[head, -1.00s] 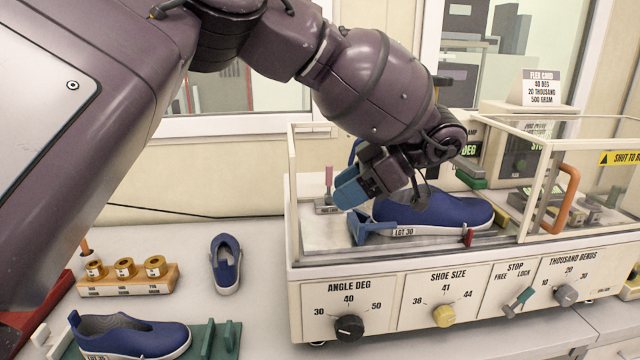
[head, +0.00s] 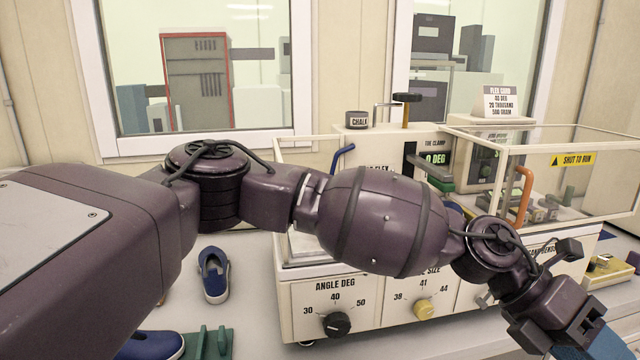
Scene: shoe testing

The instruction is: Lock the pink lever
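The pink lever is not visible now; my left arm covers the part of the flex machine (head: 380,305) where it stood. The blue shoe in the machine is almost wholly hidden too. My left gripper (head: 600,345), with blue fingers, is at the bottom right corner, in front of the machine's right side and cut by the frame edge. Its fingertips are not clear enough to judge whether it is open. The free/lock switch on the machine's front is hidden behind my arm. My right gripper is not in view.
The clear cover (head: 570,150) has an orange handle (head: 523,195). The black angle knob (head: 336,325) and yellow size knob (head: 422,309) show on the front. A chalk tin (head: 357,120) stands on top. A blue shoe (head: 214,276) lies on the bench at left, behind a green stand (head: 208,343).

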